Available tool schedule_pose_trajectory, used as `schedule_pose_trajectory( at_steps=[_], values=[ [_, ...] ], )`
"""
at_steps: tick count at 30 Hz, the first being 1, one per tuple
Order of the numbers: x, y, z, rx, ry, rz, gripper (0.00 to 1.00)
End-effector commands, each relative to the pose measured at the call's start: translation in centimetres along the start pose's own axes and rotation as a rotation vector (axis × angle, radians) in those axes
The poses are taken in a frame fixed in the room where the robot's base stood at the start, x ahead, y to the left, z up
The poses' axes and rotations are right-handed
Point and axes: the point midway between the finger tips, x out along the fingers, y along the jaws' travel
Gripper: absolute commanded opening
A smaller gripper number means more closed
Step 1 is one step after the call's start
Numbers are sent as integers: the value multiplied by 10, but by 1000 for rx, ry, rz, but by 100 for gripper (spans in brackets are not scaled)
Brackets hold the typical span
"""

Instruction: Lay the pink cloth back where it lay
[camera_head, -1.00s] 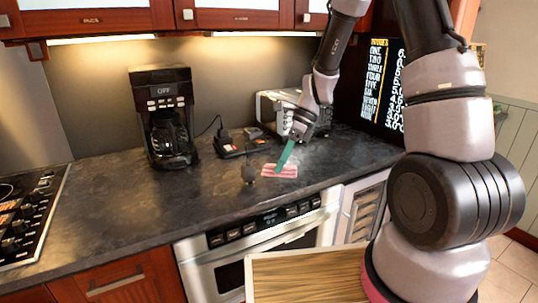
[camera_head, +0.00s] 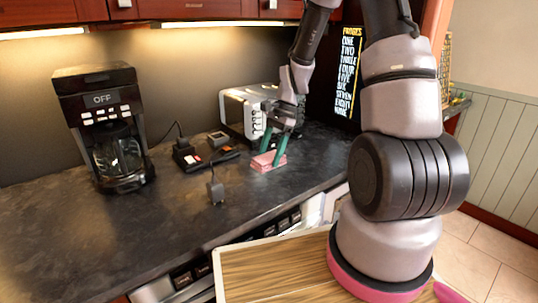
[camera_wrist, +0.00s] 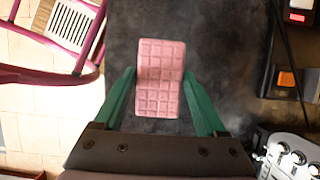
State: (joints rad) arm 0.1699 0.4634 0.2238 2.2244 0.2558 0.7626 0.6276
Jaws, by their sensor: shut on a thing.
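The pink cloth (camera_head: 262,166) is a small folded block with a grid pattern, at the counter's right part in front of the toaster. My gripper (camera_head: 271,158) reaches down to it with its green fingers. In the wrist view the cloth (camera_wrist: 160,62) sits between the two fingertips (camera_wrist: 159,76), one on each side, and my gripper is shut on it. The cloth is on or just above the dark counter (camera_head: 120,225); I cannot tell which.
A toaster (camera_head: 240,113) stands behind my gripper. A coffee maker (camera_head: 105,130) stands at the left. A black plug-like object (camera_head: 215,190) and small black devices (camera_head: 190,158) lie left of the cloth. A wooden board (camera_head: 275,275) is at the front. Bare counter lies at the left front.

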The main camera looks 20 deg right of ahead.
Motion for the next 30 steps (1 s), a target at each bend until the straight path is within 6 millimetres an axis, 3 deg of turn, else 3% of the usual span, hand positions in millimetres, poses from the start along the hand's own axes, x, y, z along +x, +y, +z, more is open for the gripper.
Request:
schedule_pose_trajectory(
  at_steps=[8,30],
  values=[
    [1,0,0,1,-5,-2,2],
    [57,0,-23,1,-5,-1,2]
  ],
)
